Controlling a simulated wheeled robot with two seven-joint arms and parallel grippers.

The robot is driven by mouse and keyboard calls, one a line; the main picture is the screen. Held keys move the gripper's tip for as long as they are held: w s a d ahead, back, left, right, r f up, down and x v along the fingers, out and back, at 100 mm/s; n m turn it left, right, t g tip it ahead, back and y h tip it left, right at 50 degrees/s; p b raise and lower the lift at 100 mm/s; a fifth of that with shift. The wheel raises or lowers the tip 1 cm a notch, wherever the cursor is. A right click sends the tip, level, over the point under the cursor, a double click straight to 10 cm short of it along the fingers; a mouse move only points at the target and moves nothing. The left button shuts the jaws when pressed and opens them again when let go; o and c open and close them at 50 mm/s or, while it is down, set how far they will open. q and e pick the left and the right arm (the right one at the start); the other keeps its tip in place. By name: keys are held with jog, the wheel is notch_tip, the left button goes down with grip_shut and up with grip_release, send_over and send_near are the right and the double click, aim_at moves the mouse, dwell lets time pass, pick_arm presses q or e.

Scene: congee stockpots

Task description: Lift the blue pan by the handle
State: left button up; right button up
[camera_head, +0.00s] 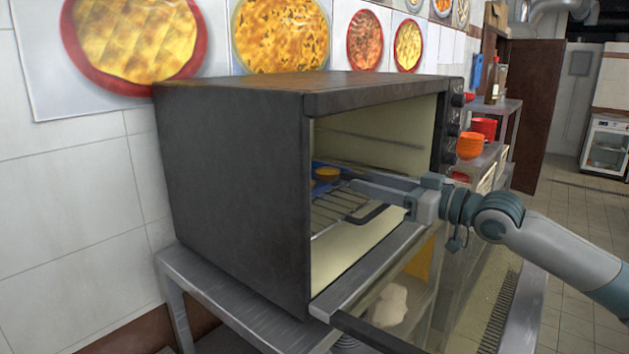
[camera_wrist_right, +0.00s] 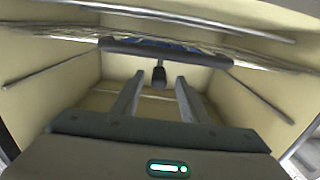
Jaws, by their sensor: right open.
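The blue pan (camera_head: 318,188) sits inside the open oven on the wire rack, with yellowish food in it. Most of it is hidden by the oven's side wall and my right gripper. In the right wrist view a strip of blue (camera_wrist_right: 150,43) shows beyond a dark bar. A short dark handle end (camera_wrist_right: 159,76) points towards me there, between the fingertips in the picture. My right gripper (camera_head: 358,187) reaches into the oven from the right. It is open, with its two fingers (camera_wrist_right: 156,82) apart and nothing gripped. My left gripper is not in view.
The dark oven (camera_head: 230,180) stands on a metal table (camera_head: 215,297), its door (camera_head: 370,275) folded down in front. The wire rack (camera_head: 335,210) has a dark front bar. Oven walls and side rails surround my right gripper closely. Orange bowls (camera_head: 470,146) stand on a shelf beyond.

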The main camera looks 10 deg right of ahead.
aim_at(345, 175)
jog(key=shift+x, duration=0.9)
jog(key=shift+s+d, duration=0.1)
jog(key=shift+w+a+r+p, duration=0.15)
jog(key=shift+w+a+p, duration=0.25)
jog(key=shift+p, duration=0.25)
jog(key=p+x, duration=0.2)
jog(key=x, duration=0.1)
jog(key=shift+w+a, duration=0.2)
jog(key=shift+w, duration=0.1)
jog(key=shift+w+a+f, duration=0.15)
jog(key=shift+w+f, duration=0.05)
jog(key=shift+c, duration=0.6)
jog(key=shift+r, duration=0.1)
grip_shut()
